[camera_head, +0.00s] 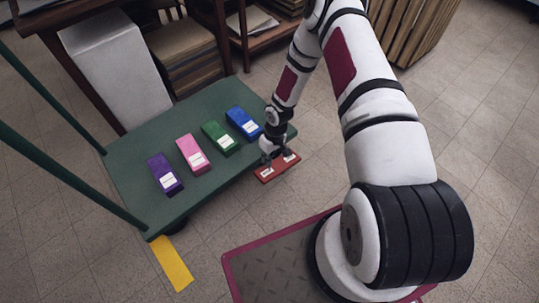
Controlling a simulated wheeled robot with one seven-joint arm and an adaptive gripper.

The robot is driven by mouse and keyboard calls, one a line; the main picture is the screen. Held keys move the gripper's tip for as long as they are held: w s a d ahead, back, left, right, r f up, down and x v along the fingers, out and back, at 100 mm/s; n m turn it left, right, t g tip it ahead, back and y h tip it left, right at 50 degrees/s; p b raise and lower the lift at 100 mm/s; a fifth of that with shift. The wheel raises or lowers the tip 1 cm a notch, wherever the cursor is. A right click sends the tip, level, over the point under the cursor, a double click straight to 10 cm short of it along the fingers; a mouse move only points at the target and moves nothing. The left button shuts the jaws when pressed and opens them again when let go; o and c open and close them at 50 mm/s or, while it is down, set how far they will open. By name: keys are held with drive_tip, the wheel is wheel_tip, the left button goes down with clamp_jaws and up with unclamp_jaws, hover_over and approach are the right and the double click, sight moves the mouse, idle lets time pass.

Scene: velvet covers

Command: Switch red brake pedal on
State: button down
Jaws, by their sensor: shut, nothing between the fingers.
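The red brake pedal (266,174) is a flat red plate at the front right edge of the green cart (220,185). It carries two small white labels, too small to read. My gripper (276,160) is shut and empty, pointing down at the pedal's upper edge. It hides part of the pedal. I cannot tell whether the fingertips touch the pedal or hover just above it. The pedal's tilt is also hard to make out.
On the cart's deck lie a purple block (163,171), a pink block (190,152), a green block (218,137) and a blue block (241,123), each labelled. A yellow floor strip (172,264) lies in front. A white box (115,72) and shelves stand behind.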

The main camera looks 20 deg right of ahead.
sight(264, 175)
drive_tip(key=f+b, duration=0.1)
drive_tip(key=f, duration=0.2)
drive_tip(key=a+f+b, duration=0.1)
drive_tip(key=f, duration=0.2)
drive_tip(key=shift+s+a+f, duration=0.15)
drive_tip(key=shift+f, duration=0.2)
